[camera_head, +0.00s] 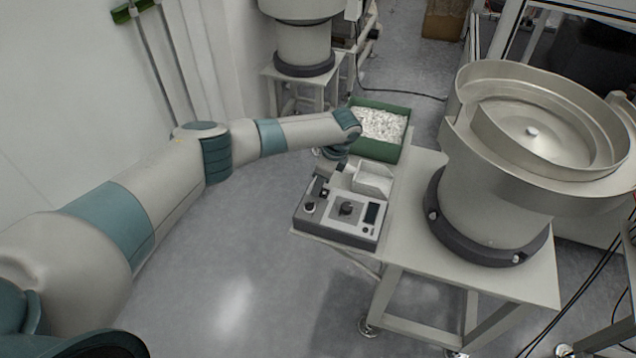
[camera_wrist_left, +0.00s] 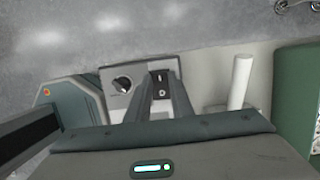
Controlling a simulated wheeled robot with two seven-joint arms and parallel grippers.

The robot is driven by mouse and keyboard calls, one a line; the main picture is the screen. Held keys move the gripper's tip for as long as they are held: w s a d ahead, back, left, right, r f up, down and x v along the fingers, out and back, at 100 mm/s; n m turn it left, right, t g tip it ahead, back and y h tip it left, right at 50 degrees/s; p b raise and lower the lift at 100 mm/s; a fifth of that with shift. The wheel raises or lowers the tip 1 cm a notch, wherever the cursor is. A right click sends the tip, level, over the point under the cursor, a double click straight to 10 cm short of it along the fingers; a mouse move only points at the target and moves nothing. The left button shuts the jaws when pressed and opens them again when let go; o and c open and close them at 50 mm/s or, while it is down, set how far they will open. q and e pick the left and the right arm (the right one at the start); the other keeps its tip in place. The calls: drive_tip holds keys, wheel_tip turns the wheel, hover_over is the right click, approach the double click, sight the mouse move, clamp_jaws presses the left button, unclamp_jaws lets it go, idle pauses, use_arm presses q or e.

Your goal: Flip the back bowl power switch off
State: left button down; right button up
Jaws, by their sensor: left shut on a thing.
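The grey control box (camera_head: 336,228) sits on the near left corner of the bowl feeder's table, with a black dial, a small dark display and a knob on its top. In the left wrist view, the black power switch (camera_wrist_left: 160,82), marked with a line and a circle, is beside the knob (camera_wrist_left: 122,84). My left gripper (camera_head: 322,181) reaches down to the back left corner of the box. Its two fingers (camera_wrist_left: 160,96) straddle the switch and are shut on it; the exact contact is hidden. My right gripper is not in view.
A large metal bowl feeder (camera_head: 490,200) stands right of the box. A white scoop (camera_head: 373,180) lies behind it, near a green bin (camera_head: 378,150) of white parts. A second feeder (camera_head: 303,45) stands further back. The floor left of the table is clear.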

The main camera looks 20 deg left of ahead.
use_arm(q)
drive_tip(key=c, duration=1.6)
unclamp_jaws()
drive_tip(key=shift+o, duration=0.2)
drive_tip(key=shift+r, duration=0.15)
drive_tip(key=b+v, duration=0.4)
drive_tip(key=v, duration=1.3)
